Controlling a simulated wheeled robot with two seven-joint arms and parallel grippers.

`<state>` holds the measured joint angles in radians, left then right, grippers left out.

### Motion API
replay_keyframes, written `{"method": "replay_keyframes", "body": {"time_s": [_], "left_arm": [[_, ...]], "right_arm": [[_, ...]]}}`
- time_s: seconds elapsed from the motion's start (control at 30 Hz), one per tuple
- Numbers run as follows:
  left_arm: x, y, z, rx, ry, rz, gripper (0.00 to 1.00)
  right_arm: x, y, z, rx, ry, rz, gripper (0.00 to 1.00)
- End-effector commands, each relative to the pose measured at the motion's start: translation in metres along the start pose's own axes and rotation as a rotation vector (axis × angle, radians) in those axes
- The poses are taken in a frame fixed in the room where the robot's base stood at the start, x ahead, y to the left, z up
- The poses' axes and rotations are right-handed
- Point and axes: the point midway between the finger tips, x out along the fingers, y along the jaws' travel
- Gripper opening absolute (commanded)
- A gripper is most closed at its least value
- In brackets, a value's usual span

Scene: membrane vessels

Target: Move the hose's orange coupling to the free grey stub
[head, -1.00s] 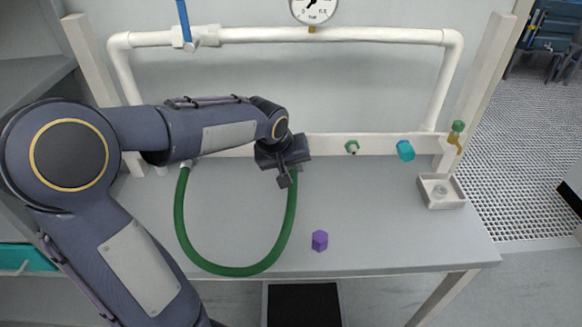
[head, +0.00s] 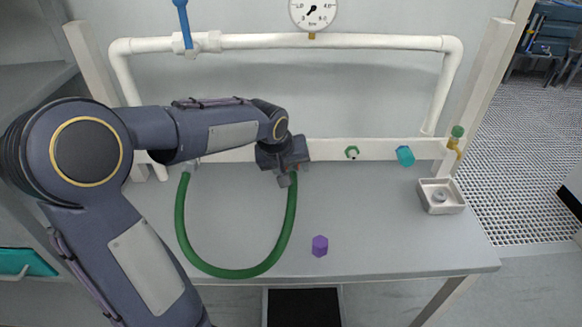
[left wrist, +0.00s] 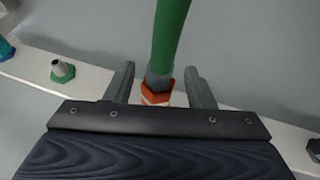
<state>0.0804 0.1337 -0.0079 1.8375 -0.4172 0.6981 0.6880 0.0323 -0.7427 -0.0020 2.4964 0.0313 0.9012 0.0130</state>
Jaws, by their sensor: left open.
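The green hose (head: 236,271) hangs in a U on the bench front. Its orange coupling (left wrist: 157,91) sits at the white rail in the left wrist view, below the hose's grey end sleeve. In the head view my left gripper mostly hides it. My left gripper (head: 287,180) is open, with one finger on each side of the coupling and visible gaps; its fingers also show in the left wrist view (left wrist: 160,72). A grey stub with a green hex base (head: 352,153) stands bare on the rail, right of the gripper; it also shows in the left wrist view (left wrist: 61,70).
A teal cap (head: 404,156) is on the rail further right. A purple hex piece (head: 320,246) stands on the grey bench (head: 385,235). A white tray (head: 441,197) and a green-topped brass valve (head: 456,140) are at the right. White pipework with a gauge (head: 313,13) runs above.

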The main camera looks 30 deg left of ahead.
Motion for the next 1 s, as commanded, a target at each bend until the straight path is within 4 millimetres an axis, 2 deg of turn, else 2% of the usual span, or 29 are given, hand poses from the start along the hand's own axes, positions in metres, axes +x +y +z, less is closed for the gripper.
{"method": "replay_keyframes", "body": {"time_s": [0.17, 0.6, 0.87, 0.93, 1.0], "left_arm": [[-0.005, 0.0, 0.0, 0.0, 0.001, 0.0, 0.49], [-0.071, 0.0, -0.001, -0.001, 0.003, 0.001, 0.49], [-0.079, 0.0, 0.001, 0.001, -0.001, 0.0, 0.49], [-0.082, -0.003, 0.007, 0.01, -0.004, 0.008, 0.49], [-0.09, -0.008, 0.024, 0.036, -0.014, 0.027, 0.49]], "right_arm": [[0.0, 0.0, 0.0, 0.0, 0.0, 0.0, 0.47], [0.001, 0.0, 0.0, 0.0, 0.0, 0.0, 0.47], [0.0, 0.0, 0.0, 0.0, 0.0, 0.0, 0.47], [0.0, 0.0, 0.0, 0.0, 0.0, 0.0, 0.47], [0.001, 0.0, 0.0, 0.0, 0.0, 0.0, 0.47]]}}
